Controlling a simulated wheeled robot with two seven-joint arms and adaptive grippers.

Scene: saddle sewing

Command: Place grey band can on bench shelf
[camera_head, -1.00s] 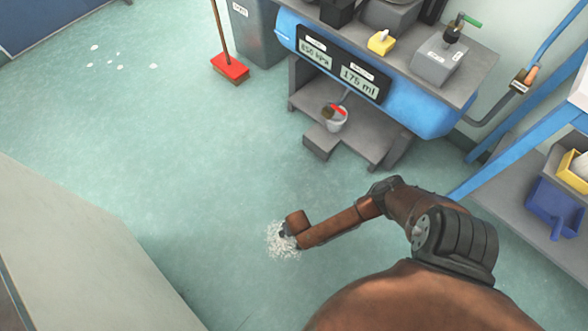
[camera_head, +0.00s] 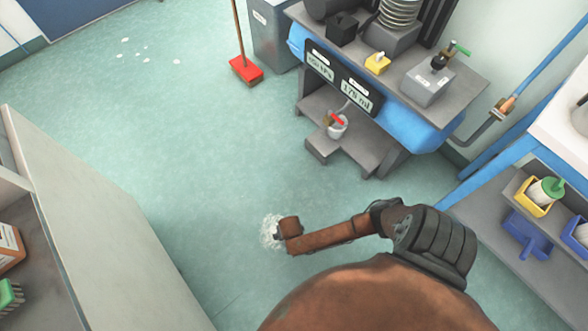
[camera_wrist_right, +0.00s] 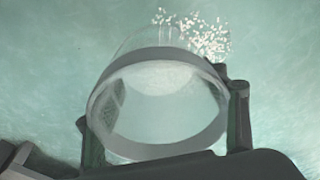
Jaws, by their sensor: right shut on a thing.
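The grey band can is seen end-on in the right wrist view, with a clear body and a grey band (camera_wrist_right: 160,152) around its round opening. My right gripper (camera_wrist_right: 165,122) has one finger on each side of the can and is shut on it, with green floor beyond. In the head view my right arm reaches left over the floor; the gripper is mostly hidden behind the arm, beside a white speckled patch (camera_head: 271,231). The bench on the right has a grey lower shelf (camera_head: 488,215) holding bins. My left gripper is not in view.
A yellow bin (camera_head: 528,208) and blue bins (camera_head: 527,236) sit on the shelf under a blue frame (camera_head: 500,160). A machine with a grey step (camera_head: 342,150) stands at the back. A pale cabinet (camera_head: 100,215) is at left. Open floor lies between.

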